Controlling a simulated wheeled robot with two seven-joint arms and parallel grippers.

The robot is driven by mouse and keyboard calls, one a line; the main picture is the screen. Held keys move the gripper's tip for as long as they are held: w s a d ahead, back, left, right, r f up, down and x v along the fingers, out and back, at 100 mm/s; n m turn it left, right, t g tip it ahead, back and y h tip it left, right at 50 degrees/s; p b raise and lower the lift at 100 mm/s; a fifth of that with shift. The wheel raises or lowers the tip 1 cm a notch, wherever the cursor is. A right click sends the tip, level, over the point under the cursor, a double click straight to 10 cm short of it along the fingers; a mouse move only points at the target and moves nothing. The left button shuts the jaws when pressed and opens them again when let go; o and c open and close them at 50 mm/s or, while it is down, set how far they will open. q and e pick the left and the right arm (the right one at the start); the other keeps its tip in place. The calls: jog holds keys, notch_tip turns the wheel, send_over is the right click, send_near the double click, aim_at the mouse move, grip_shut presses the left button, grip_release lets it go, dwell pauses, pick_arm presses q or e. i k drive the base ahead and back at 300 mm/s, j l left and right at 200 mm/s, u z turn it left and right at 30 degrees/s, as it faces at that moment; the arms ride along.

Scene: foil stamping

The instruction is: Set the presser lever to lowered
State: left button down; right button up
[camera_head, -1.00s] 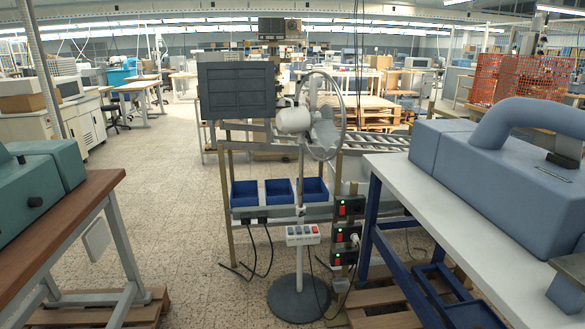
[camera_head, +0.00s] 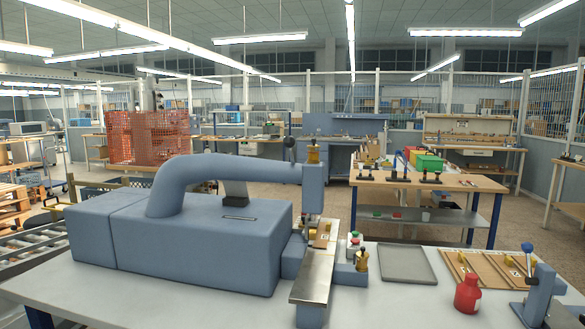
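A blue-grey machine (camera_head: 200,235) with a curved arm stands on a pale table. Its head (camera_head: 313,185) hangs at the arm's right end, above a narrow metal plate (camera_head: 314,275). A short lever with a dark ball knob (camera_head: 289,143) stands up beside the head; it looks raised, but I cannot tell if it is the presser lever. A second lever with a blue ball knob (camera_head: 527,247) stands on a small blue-grey device at the lower right. Neither of my grippers is in view.
On the pale table (camera_head: 190,302) lie a grey tray (camera_head: 407,263), a red bottle (camera_head: 467,293) and a brown board (camera_head: 485,270). A wooden-topped workbench (camera_head: 425,181) stands behind. A roller conveyor (camera_head: 35,245) is at the left.

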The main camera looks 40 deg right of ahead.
aim_at(289, 141)
jog(key=i+z, duration=0.1)
jog(key=z, duration=0.35)
jog(key=i+z, duration=0.15)
jog(key=z, duration=0.3)
jog(key=i+j+z, duration=0.1)
jog(key=z, duration=0.35)
jog(key=i+j+z, duration=0.1)
jog(key=z, duration=0.35)
jog(key=j+z, duration=0.2)
jog(key=z, duration=0.25)
jog(key=i+j+z, duration=0.1)
jog(key=z, duration=0.4)
